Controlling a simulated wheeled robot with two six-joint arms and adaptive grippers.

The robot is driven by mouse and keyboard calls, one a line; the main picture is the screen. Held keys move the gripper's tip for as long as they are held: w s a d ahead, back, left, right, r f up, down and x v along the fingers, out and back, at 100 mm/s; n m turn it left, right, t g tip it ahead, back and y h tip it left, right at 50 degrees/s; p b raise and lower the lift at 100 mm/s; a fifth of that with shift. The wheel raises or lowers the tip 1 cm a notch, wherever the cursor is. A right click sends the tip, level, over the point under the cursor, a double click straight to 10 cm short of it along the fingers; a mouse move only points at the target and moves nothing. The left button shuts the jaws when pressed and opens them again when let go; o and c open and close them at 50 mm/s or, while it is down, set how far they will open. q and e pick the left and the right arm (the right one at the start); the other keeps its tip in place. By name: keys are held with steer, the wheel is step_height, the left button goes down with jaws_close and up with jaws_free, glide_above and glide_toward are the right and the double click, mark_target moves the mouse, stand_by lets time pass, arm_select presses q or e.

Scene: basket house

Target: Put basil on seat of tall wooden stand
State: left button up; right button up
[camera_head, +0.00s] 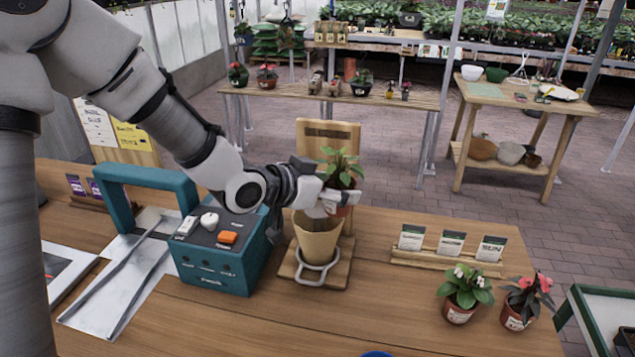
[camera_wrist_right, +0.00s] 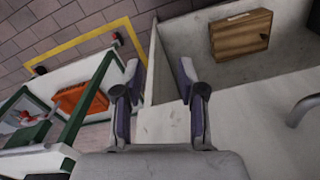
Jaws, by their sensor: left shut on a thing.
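The basil (camera_head: 342,167) is a green leafy plant in a small reddish-brown pot, mostly covered by the fingers. My left gripper (camera_head: 338,201) is shut on its pot and holds it raised in front of the tall wooden stand (camera_head: 328,135). The stand has an upright back board and a wooden base. A tan tapered pot (camera_head: 318,238) stands over the base with a metal ring around its lower part. The basil is above and slightly right of this pot's rim. My right gripper (camera_wrist_right: 160,100) is open and empty above a pale surface in the right wrist view.
A teal device (camera_head: 225,258) with a handle stands left of the stand. Seed packets (camera_head: 451,244) in a wooden rack and two potted plants (camera_head: 463,290) (camera_head: 526,298) are to the right. The wooden table's front middle is mostly clear. A wooden box (camera_wrist_right: 240,33) shows in the right wrist view.

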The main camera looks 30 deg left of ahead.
arm_select(q)
steer(key=w+a, duration=0.1)
steer(key=a, duration=0.1)
steer(key=w+a+p, duration=0.1)
steer(key=w+a, duration=0.1)
steer(key=w+a+p, duration=0.1)
steer(key=shift+w+a+f, duration=0.2)
steer(key=shift+a+f, duration=0.15)
steer(key=shift+a, duration=0.05)
steer(key=shift+s+a+f, duration=0.1)
steer(key=shift+a+f, duration=0.05)
steer(key=shift+f, duration=0.15)
steer(key=shift+s+f+p, duration=0.2)
steer(key=shift+f+p, duration=0.25)
steer(key=shift+f, duration=0.8)
steer(key=shift+w+f, duration=0.3)
steer(key=shift+f, duration=0.05)
steer(key=shift+s+f, duration=0.1)
steer(key=shift+f, duration=0.05)
steer(key=o, duration=1.2)
steer(key=shift+s, duration=0.1)
steer(key=shift+o, duration=0.2)
